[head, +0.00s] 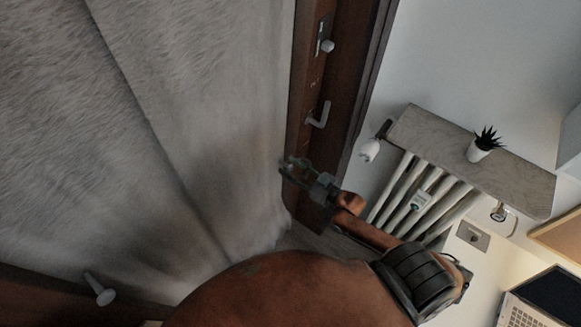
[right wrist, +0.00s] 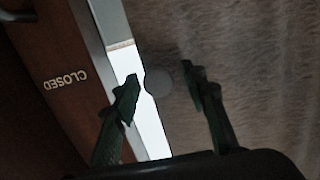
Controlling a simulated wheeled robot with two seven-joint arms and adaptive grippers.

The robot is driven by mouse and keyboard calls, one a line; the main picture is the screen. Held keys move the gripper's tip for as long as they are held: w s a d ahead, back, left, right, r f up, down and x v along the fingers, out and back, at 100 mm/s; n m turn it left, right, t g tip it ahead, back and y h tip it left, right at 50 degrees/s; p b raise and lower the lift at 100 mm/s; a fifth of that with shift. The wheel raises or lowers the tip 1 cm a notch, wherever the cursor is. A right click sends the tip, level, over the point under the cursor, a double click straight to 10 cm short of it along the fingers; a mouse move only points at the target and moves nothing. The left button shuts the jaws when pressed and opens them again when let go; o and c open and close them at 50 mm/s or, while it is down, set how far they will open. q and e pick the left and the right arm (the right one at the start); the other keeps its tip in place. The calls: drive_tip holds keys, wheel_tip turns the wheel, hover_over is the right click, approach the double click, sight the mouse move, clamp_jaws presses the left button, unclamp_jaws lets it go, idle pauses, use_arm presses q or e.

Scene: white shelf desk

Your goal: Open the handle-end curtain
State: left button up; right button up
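The grey, fur-textured curtain (head: 190,90) fills the left of the head view, and its right edge hangs beside a dark wooden door frame. My right gripper (head: 287,166) is at that edge, below the door handle (head: 319,115). In the right wrist view my right gripper (right wrist: 160,76) has its two fingers apart. A round grey knob (right wrist: 159,80) shows between the fingertips, at the edge of the curtain (right wrist: 255,70); I cannot tell whether the fingers touch it. My left gripper is not in view.
A dark wooden strip with the word CLOSED (right wrist: 65,80) and a bright gap lie left of the fingers. A radiator (head: 420,195), a marble shelf (head: 520,180) with a potted plant (head: 482,146) and a laptop (head: 545,300) are to the right. A pale knob (head: 103,293) is at lower left.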

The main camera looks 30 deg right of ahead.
drive_tip(key=c, duration=0.8)
clamp_jaws()
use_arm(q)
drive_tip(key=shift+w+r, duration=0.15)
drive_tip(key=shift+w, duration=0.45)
